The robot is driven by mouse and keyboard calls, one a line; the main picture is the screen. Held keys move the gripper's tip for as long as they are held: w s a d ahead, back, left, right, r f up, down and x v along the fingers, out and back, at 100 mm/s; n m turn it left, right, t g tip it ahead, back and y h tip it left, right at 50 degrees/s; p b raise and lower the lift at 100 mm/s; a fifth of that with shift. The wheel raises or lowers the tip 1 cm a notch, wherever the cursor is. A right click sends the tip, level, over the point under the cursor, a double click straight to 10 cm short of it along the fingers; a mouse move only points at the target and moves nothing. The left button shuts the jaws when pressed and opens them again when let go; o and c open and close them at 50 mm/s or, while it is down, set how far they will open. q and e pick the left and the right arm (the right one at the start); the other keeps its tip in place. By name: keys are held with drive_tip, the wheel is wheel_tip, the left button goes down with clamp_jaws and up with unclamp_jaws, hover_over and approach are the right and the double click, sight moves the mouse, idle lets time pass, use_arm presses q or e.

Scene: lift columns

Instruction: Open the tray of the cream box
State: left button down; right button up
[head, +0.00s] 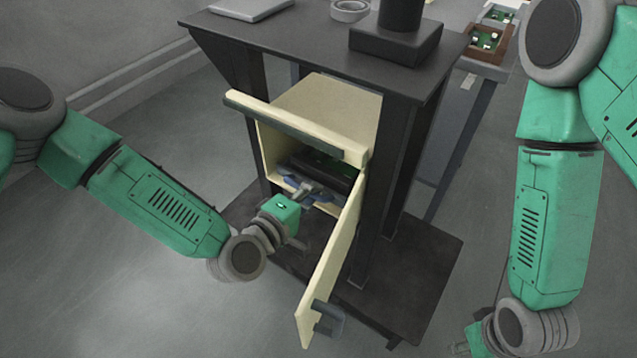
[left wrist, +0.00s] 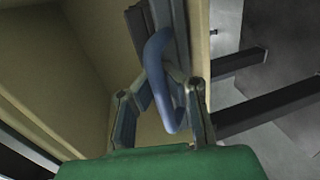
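The cream box (head: 322,103) is fixed under a dark table. Its front door (head: 333,262) hangs open at the right, with a dark handle near its lower end. My left gripper (head: 309,193) is at the box's front opening, at the tray's front.
The dark table top (head: 300,32) carries a black column on a block, a grey ring and a flat grey plate. Dark legs stand beside the box, over a dark base plate (head: 425,265). A further table at the back right holds trays with green boards (head: 487,40).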

use_arm(q)
drive_tip(key=a+f+p+v, duration=0.1)
drive_tip(key=f+p+v, duration=0.2)
drive_tip(key=v, duration=1.1)
drive_tip(key=c, duration=1.7)
unclamp_jaws()
drive_tip(key=shift+a, duration=0.1)
drive_tip(key=shift+o, duration=0.6)
drive_tip(key=shift+s+a, duration=0.1)
drive_tip(key=shift+a, duration=0.05)
drive_tip(key=v, duration=1.2)
